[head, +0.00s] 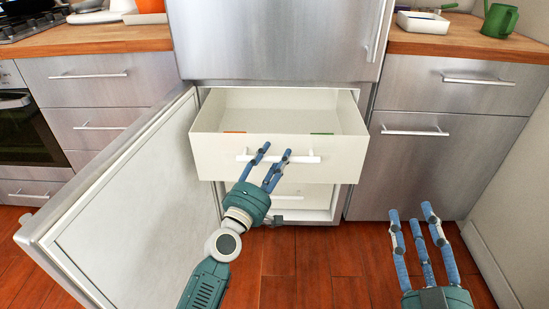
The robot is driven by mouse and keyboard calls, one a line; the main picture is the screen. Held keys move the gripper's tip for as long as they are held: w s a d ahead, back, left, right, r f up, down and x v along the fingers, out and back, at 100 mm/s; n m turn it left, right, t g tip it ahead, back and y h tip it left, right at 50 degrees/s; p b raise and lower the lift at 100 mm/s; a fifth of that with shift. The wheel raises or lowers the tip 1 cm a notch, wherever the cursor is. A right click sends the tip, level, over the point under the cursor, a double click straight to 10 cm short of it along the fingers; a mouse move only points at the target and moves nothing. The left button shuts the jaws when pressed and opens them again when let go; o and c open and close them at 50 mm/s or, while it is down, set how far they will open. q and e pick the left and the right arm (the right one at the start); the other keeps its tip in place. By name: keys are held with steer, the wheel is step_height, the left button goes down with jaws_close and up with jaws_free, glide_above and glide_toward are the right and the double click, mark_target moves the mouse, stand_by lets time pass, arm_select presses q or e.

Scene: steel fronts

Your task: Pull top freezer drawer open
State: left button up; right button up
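The top freezer drawer (220,152) is a white bin that stands well out of the freezer compartment, with its empty inside showing. Its white bar handle (306,159) runs across the front. My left gripper (274,155) is at the middle of this handle, with its blue fingers overlapping the bar. I cannot tell whether they are closed around it. My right gripper (423,225) is open and empty, low at the right above the floor, apart from the drawer.
The freezer door (130,205) stands swung open to the left. A lower white drawer (310,197) sits inside below. Steel cabinets flank the freezer, with wooden counters (95,40) on top. The wooden floor (330,260) in front is clear.

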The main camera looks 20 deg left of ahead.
arm_select(q)
steer(key=v, duration=1.2)
steer(key=shift+d, duration=0.1)
